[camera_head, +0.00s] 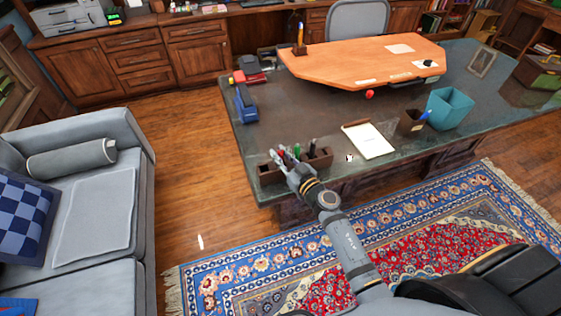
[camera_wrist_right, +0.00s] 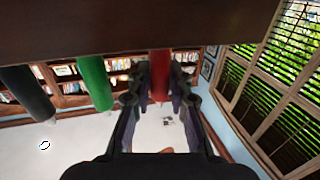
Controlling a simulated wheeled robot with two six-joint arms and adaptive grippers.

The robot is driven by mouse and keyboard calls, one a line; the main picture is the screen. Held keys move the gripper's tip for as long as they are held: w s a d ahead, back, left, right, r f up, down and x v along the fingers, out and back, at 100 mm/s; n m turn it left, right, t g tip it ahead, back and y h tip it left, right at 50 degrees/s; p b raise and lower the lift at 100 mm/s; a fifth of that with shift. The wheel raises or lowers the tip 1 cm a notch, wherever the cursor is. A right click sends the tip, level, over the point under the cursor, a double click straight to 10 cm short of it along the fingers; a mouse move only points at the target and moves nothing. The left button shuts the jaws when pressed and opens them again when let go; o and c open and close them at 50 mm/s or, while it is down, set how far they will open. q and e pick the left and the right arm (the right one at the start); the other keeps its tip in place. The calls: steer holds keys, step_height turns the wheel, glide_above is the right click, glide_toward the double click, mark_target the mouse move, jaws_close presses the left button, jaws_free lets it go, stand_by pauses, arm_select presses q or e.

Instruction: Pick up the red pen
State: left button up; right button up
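The red pen (camera_wrist_right: 159,70) stands in a dark brown pen holder (camera_head: 322,159) at the near left corner of the desk. In the wrist view the holder's wall (camera_wrist_right: 90,30) runs across the top and the pen points down, so that view is upside down. My right gripper (camera_wrist_right: 160,88) has one finger on each side of the red pen. The fingers are open, with a narrow gap beside the pen. In the head view my right gripper (camera_head: 286,160) reaches the holder's left part, and the pen is mostly hidden. My left gripper is not in view.
A green pen (camera_wrist_right: 95,82) and a dark pen (camera_wrist_right: 27,92) stand beside the red one in the holder. A notepad (camera_head: 369,140), a brown cup (camera_head: 410,124) and a teal bin (camera_head: 449,108) are to the right. A blue stapler-like object (camera_head: 244,105) is behind left.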

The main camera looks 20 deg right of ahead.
jaws_close()
